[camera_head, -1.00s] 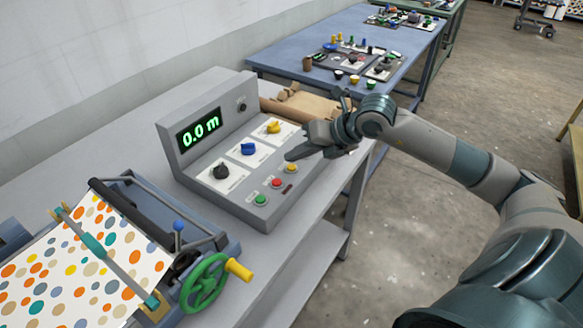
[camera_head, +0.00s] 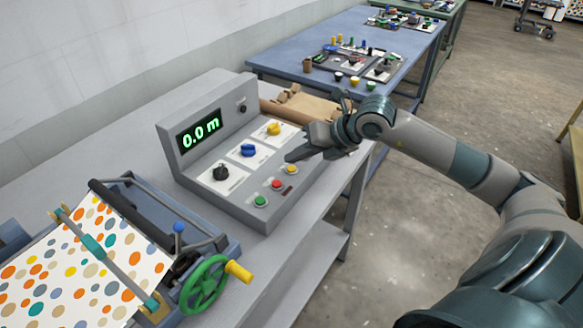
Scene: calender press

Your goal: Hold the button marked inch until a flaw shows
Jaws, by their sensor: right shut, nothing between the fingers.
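The grey control box (camera_head: 240,150) stands on the grey bench. Its green display (camera_head: 200,131) reads 0.0 m. Along its front edge are a green button (camera_head: 261,201), a red button (camera_head: 277,184) and a yellow button (camera_head: 291,169); their labels are too small to read. The dotted sheet (camera_head: 85,262) lies over the press at lower left, with colored dots on white and no clear flaw. My left gripper is not in view.
Black (camera_head: 221,173), blue (camera_head: 248,150) and yellow (camera_head: 273,128) knobs stand on the box. A green handwheel (camera_head: 204,284) with a yellow handle is at the press. A blue table (camera_head: 290,55) with small parts stands behind. Brown rolls (camera_head: 300,104) lie behind the box.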

